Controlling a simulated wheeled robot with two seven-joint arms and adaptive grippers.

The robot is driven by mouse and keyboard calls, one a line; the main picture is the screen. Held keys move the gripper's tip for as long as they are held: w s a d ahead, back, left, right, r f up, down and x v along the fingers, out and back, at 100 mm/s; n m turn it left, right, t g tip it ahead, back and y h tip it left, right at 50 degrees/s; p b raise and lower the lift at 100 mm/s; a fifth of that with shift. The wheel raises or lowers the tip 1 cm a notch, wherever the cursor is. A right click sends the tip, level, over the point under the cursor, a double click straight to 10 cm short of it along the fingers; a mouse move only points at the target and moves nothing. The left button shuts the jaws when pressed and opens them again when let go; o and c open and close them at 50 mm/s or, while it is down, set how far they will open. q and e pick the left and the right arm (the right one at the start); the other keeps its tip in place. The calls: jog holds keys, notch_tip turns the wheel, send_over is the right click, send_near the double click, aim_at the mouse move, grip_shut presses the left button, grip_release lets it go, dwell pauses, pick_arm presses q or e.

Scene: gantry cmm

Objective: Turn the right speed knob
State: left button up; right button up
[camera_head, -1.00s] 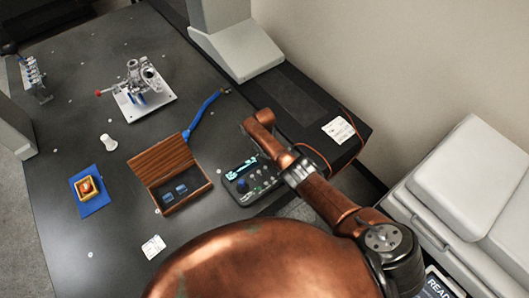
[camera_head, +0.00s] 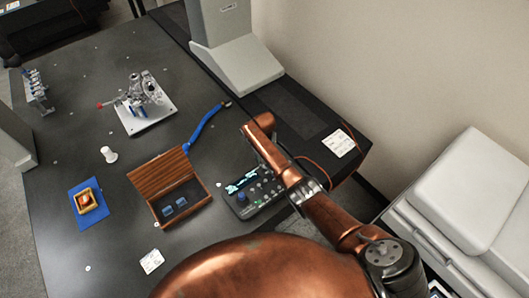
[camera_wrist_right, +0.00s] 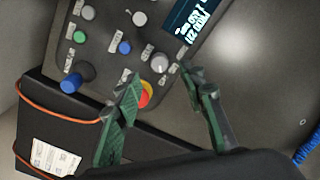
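The dark control box (camera_head: 240,209) lies on the table just left of my right arm in the head view, with its lit screen (camera_head: 241,182) facing up. The right wrist view shows its panel closely: a grey knob (camera_wrist_right: 159,63) near the screen (camera_wrist_right: 192,22), another grey knob (camera_wrist_right: 139,18), and a red and yellow button (camera_wrist_right: 145,94) partly behind one finger. Which knob is the right speed knob cannot be read. My right gripper (camera_wrist_right: 160,78) is open, its green fingers on either side of the near grey knob's line; contact is not visible. My left gripper is not in view.
An open wooden case (camera_head: 165,171) stands left of the control box. A blue cable (camera_head: 206,122), a metal fixture (camera_head: 145,100) and a blue mat (camera_head: 95,216) lie farther off. An orange cable (camera_wrist_right: 55,110) runs beside the box.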

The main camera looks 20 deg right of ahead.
aim_at(264, 166)
notch_tip(264, 166, up, 6)
dwell(0.7)
